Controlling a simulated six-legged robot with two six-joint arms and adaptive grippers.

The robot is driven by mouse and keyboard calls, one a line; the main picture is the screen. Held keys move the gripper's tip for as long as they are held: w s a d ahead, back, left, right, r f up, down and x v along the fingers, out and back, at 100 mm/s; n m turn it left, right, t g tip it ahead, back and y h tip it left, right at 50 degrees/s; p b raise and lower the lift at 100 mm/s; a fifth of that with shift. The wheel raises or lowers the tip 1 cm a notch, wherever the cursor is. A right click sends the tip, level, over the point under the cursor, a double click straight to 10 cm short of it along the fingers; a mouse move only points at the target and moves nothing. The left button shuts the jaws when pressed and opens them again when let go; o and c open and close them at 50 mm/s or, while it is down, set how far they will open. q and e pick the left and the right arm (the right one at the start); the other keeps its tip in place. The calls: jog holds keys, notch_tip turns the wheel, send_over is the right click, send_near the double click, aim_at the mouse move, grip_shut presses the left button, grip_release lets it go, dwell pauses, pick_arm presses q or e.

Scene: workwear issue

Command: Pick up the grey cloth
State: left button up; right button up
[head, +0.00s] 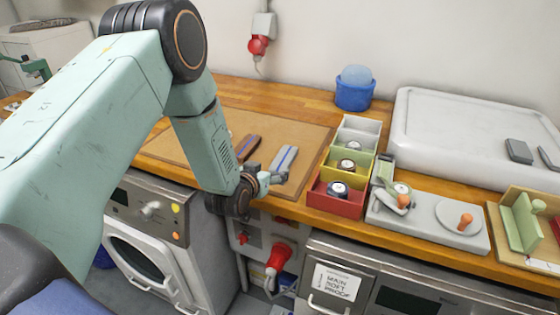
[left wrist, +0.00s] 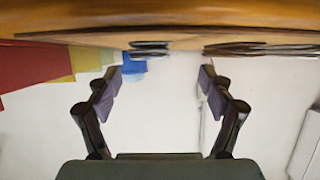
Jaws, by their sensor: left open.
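The grey cloth (head: 280,161) seems to be the folded grey piece with a blue stripe lying flat on the brown mat (head: 222,120) on the counter. My left gripper (head: 272,178) is at the counter's front edge, just in front of the cloth's near end and apart from it, as far as I can tell. In the left wrist view my left gripper (left wrist: 160,80) is open with nothing between its fingers. That view is upside down; a thin dark edge (left wrist: 150,48) there is probably the cloth. My right gripper is not in view.
A brown folded piece (head: 247,146) lies left of the cloth. To the right stand red (head: 322,202), yellow and green bins with round items, and a grey board (head: 425,222) with orange knobs. A blue tub (head: 354,96) stands behind. Machines fill the space below the counter.

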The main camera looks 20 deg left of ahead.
aim_at(277, 165)
pick_arm(q)
jog(key=w, duration=0.1)
jog(key=w+f, duration=0.1)
jog(key=w, duration=0.2)
jog(key=shift+d+f, duration=0.15)
jog(key=shift+d, duration=0.25)
jog(key=shift+w+f, duration=0.2)
jog(key=shift+w, duration=0.15)
jog(key=shift+s+a, duration=0.15)
jog(key=shift+a, duration=0.1)
jog(key=shift+s+r, duration=0.1)
jog(key=shift+c, duration=0.8)
jog(key=shift+w+d, duration=0.25)
jog(key=c, duration=0.6)
jog(key=shift+s+a, duration=0.15)
jog(key=shift+a, duration=0.05)
jog(key=c, duration=0.4)
jog(key=shift+c, duration=0.4)
jog(key=shift+d, duration=0.1)
